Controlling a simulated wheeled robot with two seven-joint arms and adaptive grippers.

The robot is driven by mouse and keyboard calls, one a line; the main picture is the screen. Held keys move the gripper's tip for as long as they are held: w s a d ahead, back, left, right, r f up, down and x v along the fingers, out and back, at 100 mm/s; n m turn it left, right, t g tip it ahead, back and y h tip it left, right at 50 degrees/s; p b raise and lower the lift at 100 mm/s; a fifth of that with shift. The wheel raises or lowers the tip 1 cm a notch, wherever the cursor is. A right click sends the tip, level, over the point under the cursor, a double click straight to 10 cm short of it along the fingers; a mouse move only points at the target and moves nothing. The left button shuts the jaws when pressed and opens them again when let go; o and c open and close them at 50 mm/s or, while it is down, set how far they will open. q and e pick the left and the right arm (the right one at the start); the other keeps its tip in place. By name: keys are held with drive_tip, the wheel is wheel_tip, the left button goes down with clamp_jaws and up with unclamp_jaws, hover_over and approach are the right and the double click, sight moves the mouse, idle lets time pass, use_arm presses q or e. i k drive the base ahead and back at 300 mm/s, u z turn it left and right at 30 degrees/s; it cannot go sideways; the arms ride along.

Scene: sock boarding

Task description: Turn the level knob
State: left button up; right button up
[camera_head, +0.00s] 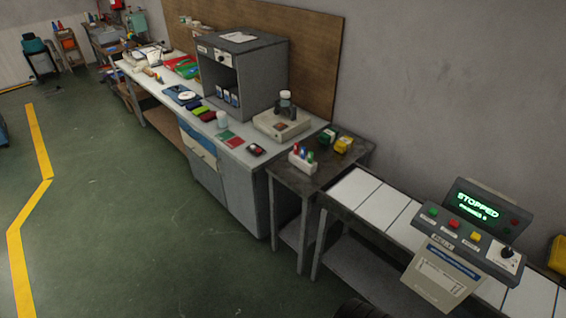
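A control panel (468,226) stands over the conveyor at the right. It has green, red and yellow buttons in a row. A black knob (508,253) sits on a white plate at the panel's right end. Its label is too small to read, so I cannot tell whether it is the level knob. Another small dark knob (221,57) is on the front of the grey cabinet at the back. The screen (482,207) above the buttons reads "STOPPED" in green; the line below it is too small to read. Neither of my grippers shows clearly.
A conveyor with white panels (358,187) runs under the control panel. A dark side table (285,178) holds a white holder and yellow items. A long workbench (240,157) carries the grey cabinet (262,72). Green floor (120,200) at the left is clear.

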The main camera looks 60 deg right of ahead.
sight(507, 253)
drive_tip(key=u, duration=0.35)
drive_tip(key=k, duration=0.75)
drive_tip(key=z, duration=0.8)
drive_tip(key=i, duration=0.8)
drive_tip(key=z, duration=1.25)
drive_tip(key=i, duration=0.2)
drive_tip(key=z, duration=0.2)
